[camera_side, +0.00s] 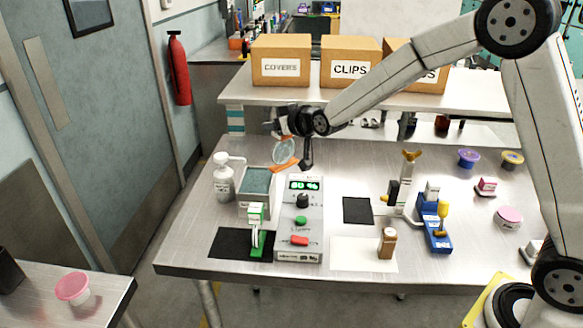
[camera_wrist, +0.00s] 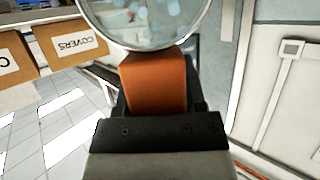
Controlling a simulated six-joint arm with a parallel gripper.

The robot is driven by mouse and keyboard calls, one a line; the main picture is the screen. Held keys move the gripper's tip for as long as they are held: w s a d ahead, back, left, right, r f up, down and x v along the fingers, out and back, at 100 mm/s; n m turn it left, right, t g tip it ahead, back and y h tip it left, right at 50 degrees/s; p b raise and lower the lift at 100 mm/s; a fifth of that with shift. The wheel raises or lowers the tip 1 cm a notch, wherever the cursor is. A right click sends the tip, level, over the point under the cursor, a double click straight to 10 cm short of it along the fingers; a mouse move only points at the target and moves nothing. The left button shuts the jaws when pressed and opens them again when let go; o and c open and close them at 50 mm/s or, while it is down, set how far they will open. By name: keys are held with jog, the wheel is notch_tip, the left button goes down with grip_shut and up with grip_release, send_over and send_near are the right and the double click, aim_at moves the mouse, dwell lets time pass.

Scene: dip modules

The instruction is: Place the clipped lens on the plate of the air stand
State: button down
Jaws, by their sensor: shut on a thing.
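My gripper (camera_side: 301,148) hangs above the left half of the metal table, shut on the orange clip (camera_side: 285,166). The clip carries a round clear lens (camera_side: 284,152), held in the air above the grey tank. In the wrist view the orange clip (camera_wrist: 156,85) rises from my dark jaws (camera_wrist: 157,132), and the lens (camera_wrist: 145,18) is cut off by the top edge. Pale bluish spots show on or through the lens. A green and white stand (camera_side: 257,232) is on a black mat. I cannot tell for sure which stand is the air stand.
A grey tank (camera_side: 256,184) stands below the lens, beside a white pump bottle (camera_side: 223,182). A control box (camera_side: 299,248) with a green display stands to their right.

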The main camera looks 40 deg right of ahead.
jog(key=s+d+f+m+g+h, duration=0.2)
jog(key=s+d+m+h, duration=0.2)
jog(key=s+d, duration=0.3)
jog(key=s+d+f+m+g+h, duration=0.1)
jog(key=s+d+m+g+h, duration=0.1)
jog(key=s+d+m+h, duration=0.3)
jog(key=s+d+h, duration=0.1)
jog(key=s+d, duration=0.1)
jog(key=s, duration=0.1)
jog(key=shift+s+d+f, duration=0.3)
jog(key=shift+d+f, duration=0.05)
jog(key=shift+f, duration=0.1)
jog(key=shift+f, duration=2.1)
jog(key=shift+f, duration=1.8)
